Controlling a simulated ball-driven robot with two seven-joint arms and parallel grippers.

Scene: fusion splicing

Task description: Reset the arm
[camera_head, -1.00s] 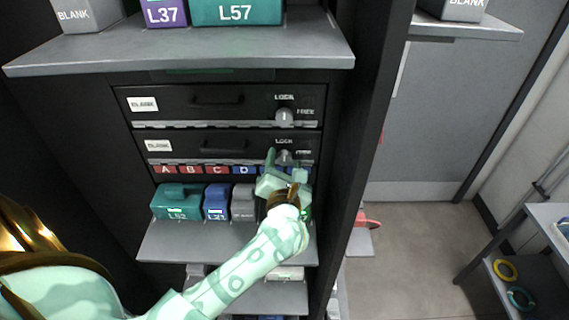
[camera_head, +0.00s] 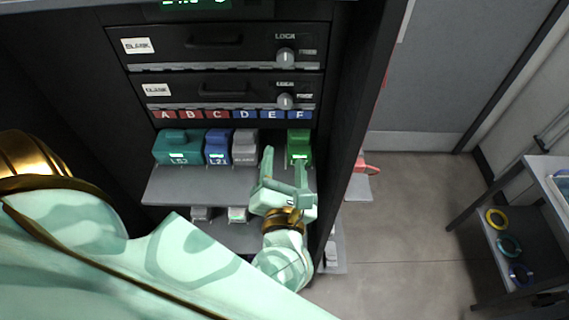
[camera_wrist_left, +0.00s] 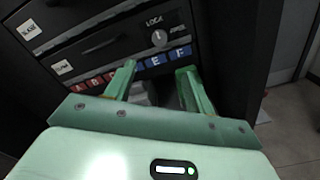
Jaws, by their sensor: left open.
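My left gripper (camera_head: 284,175) is open and empty in the head view, in front of the cabinet shelf. Its two fingers point up toward the gap between the grey block and the green block. In the left wrist view the fingers of the left gripper (camera_wrist_left: 158,78) stand apart, with the lettered strip (camera_wrist_left: 155,62) beyond them. My left arm crosses the lower part of the head view. My right gripper does not show.
The shelf (camera_head: 215,187) holds a teal block (camera_head: 178,148), a blue block (camera_head: 217,147), a grey block (camera_head: 245,147) and a green block (camera_head: 299,146). Two drawers with lock knobs (camera_head: 286,101) sit above.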

